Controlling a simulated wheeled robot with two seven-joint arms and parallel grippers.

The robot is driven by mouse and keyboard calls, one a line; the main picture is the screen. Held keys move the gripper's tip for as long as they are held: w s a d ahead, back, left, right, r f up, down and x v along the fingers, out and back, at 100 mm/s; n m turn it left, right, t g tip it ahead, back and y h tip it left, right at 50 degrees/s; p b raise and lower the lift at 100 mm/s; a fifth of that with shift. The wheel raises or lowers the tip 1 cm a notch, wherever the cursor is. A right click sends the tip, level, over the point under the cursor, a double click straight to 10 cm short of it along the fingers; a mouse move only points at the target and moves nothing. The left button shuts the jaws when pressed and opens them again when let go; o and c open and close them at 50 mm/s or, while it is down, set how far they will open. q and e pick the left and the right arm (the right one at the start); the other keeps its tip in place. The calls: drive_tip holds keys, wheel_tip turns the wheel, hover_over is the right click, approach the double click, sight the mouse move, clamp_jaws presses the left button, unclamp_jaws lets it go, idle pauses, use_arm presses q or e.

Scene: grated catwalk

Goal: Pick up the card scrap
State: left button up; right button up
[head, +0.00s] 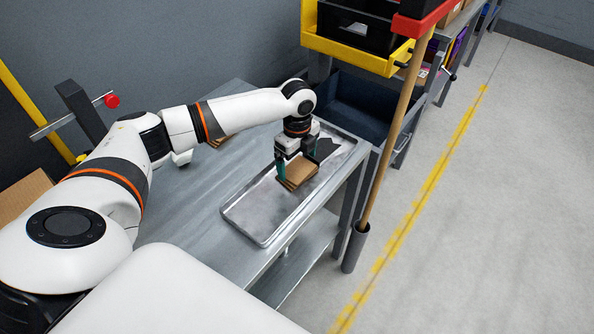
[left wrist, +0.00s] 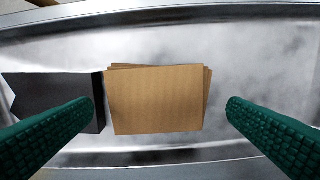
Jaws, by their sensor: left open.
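The card scrap (head: 308,174) is a small brown stack of cardboard pieces lying in a shallow metal tray (head: 262,231) on the metal bench. My right gripper is not in view.
A black piece (left wrist: 75,95) lies in the tray just left of the card scrap in the wrist view. A dark blue bin (head: 352,108) and a yellow bin (head: 350,48) stand behind the bench. A wooden pole (head: 396,140) rises at the bench's right end. The tray's near half is clear.

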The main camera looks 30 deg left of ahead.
sight(297, 170)
use_arm(q)
drive_tip(key=shift+a+f, duration=0.1)
drive_tip(key=shift+f, duration=1.45)
drive_tip(key=c, duration=0.7)
drive_tip(key=shift+r, duration=0.1)
drive_tip(key=shift+c, duration=0.2)
